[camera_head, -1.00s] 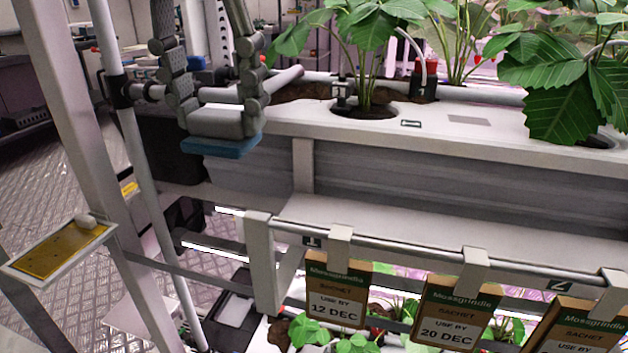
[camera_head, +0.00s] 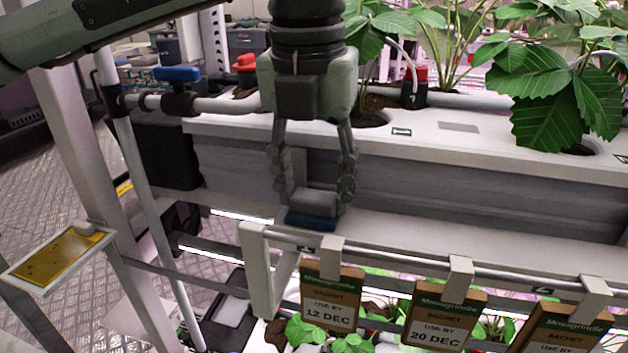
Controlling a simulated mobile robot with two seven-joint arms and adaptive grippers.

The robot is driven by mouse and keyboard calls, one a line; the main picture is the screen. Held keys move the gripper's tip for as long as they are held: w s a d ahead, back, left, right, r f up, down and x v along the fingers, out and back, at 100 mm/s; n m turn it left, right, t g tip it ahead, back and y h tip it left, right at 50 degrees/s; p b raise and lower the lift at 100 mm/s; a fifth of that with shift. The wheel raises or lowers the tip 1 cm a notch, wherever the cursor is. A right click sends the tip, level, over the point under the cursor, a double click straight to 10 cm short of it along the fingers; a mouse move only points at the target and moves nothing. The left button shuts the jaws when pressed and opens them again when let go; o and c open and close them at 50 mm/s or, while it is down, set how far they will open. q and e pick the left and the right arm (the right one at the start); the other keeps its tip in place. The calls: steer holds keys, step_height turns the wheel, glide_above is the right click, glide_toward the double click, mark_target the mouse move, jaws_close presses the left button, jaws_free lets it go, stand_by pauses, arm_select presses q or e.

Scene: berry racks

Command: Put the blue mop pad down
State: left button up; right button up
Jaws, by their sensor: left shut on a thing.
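The blue mop pad (camera_head: 311,221) shows as a dark blue strip under the fingertips of my left gripper (camera_head: 313,200). The gripper points down and is shut on the mop pad or its grey holder; the fingers hide most of the upper part. The pad is at the left part of the white ledge (camera_head: 420,238) in front of the grey trough. I cannot tell whether it touches the ledge or hangs just above it. My right gripper is not in view.
A rail with hanging sachet cards (camera_head: 332,298) runs along the ledge's front edge. The planted white trough (camera_head: 450,140) stands behind, with leaves at upper right. A blue-handled valve (camera_head: 177,74) and a post with a yellow card (camera_head: 58,258) are at left. The ledge to the right is clear.

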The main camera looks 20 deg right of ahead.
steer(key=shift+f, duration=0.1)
arm_select(q)
steer(key=shift+f, duration=0.1)
steer(key=o, duration=1)
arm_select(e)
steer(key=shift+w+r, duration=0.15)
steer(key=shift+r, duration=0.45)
